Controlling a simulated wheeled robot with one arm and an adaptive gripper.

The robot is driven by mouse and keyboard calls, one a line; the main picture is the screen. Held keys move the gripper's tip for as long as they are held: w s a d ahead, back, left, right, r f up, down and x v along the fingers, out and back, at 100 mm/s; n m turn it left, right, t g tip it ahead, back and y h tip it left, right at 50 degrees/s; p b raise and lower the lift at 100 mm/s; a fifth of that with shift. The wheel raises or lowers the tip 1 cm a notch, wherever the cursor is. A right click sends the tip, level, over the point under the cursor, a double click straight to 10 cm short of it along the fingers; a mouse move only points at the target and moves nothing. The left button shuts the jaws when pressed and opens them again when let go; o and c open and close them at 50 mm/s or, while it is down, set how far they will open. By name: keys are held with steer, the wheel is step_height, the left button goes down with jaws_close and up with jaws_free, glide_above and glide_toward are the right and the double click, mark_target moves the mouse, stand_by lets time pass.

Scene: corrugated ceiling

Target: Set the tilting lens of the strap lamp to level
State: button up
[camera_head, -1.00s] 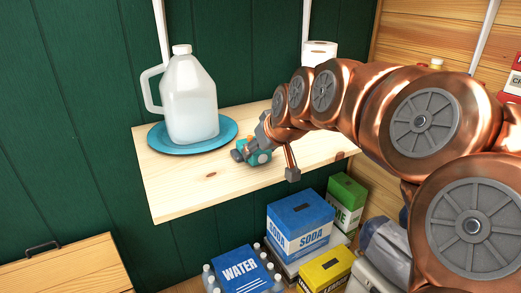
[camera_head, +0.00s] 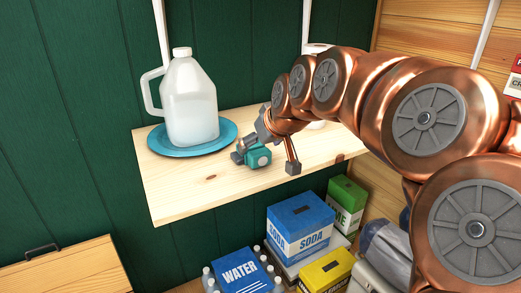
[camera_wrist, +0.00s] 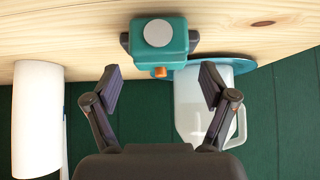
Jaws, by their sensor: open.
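The strap lamp, a teal body with a pale round lens, dark side parts and a small orange button, sits on the wooden shelf; it shows in the wrist view (camera_wrist: 158,38) and in the head view (camera_head: 258,157). In the wrist view the lens faces the camera; its tilt is hard to judge. My gripper (camera_wrist: 160,82) is open and empty, its two dark fingers apart on either side, with the lamp a little beyond the fingertips.
A milk jug (camera_head: 191,105) stands on a blue plate (camera_head: 228,134) left of the lamp on the shelf (camera_head: 175,200). A white paper roll (camera_wrist: 38,115) also stands on the shelf. Soda (camera_head: 300,225) and water (camera_head: 240,270) packs lie below. The shelf's front left is clear.

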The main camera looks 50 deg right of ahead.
mark_target(261, 152)
step_height(261, 152, up, 8)
stand_by(0.5)
stand_by(0.4)
steer(key=shift+s, duration=0.1)
